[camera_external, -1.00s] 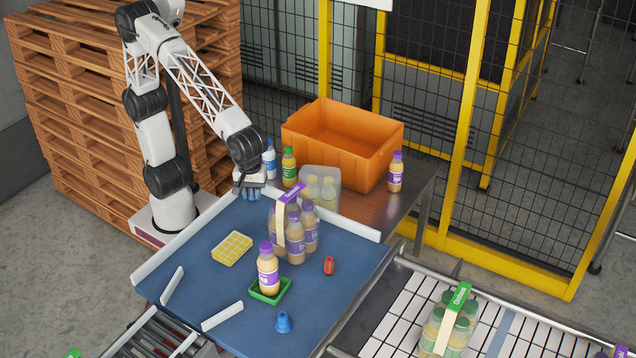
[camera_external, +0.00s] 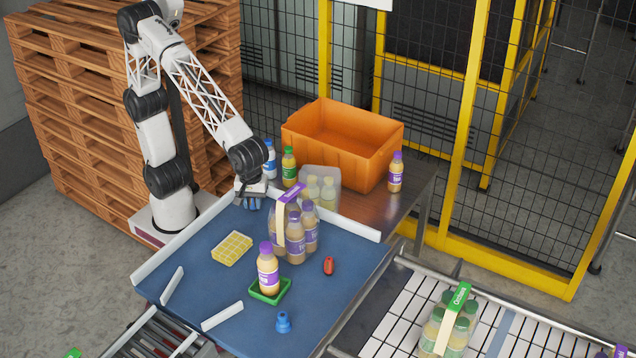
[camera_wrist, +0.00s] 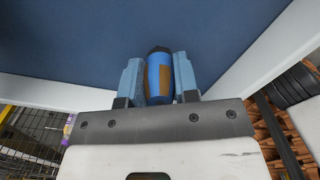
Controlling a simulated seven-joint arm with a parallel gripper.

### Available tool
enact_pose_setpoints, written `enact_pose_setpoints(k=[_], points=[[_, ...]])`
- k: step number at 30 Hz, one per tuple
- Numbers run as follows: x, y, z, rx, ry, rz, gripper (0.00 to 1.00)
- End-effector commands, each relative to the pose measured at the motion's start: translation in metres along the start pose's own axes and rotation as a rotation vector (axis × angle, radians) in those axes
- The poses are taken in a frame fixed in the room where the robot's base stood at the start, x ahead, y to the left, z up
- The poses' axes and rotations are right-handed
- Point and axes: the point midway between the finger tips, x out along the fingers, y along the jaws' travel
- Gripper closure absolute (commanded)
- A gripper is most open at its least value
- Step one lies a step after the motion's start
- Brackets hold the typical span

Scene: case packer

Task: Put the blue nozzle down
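A blue nozzle (camera_external: 283,322) stands on the blue table (camera_external: 340,300) near its front edge, apart from my gripper. My gripper (camera_external: 250,203) is low at the far left corner of the blue table. In the wrist view, the fingers of my gripper (camera_wrist: 159,80) are closed around a rounded blue object (camera_wrist: 159,75) with a dark tip and a brown-orange patch. I cannot tell what this object is, or whether it touches the table.
A purple-capped bottle (camera_external: 268,268) stands in a green tray (camera_external: 286,288). A bottle pack (camera_external: 296,235), a yellow grid block (camera_external: 232,248) and a red item (camera_external: 328,265) are on the table. White rails (camera_external: 172,285) edge it. An orange crate (camera_external: 365,160) stands behind.

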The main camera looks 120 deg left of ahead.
Motion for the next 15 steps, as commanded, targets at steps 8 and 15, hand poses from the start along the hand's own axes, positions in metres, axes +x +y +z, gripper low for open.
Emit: enact_pose_setpoints(k=[8,15], points=[[-0.0002,0.0,0.0,0.0,0.0,0.0,0.46],[-0.0014,0.0001,0.0001,0.0,0.0,0.001,0.46]])
